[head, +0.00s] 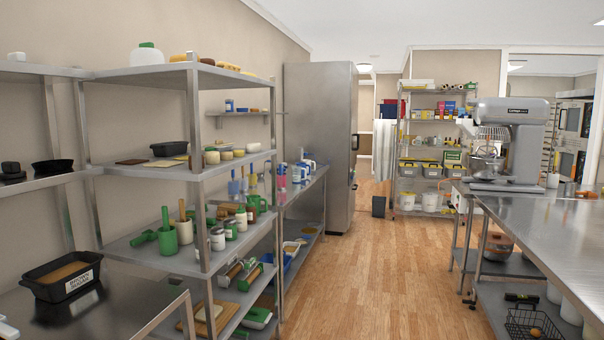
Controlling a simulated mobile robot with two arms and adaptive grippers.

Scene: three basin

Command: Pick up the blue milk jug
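Small white containers with blue parts (296,174) stand on the metal counter beyond the shelving, near the left side of the tall fridge. They may include the blue milk jug, but they are too small and partly overlapped to tell. A white jug with a green cap (147,54) stands on the top shelf at the upper left. Neither of my grippers is in view.
Metal shelving (230,72) with jars, utensils and pans lines the left side. A tall steel fridge (318,140) stands behind it. A steel worktable (560,235) with a large mixer (512,140) is on the right. The wooden floor (370,270) between is clear.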

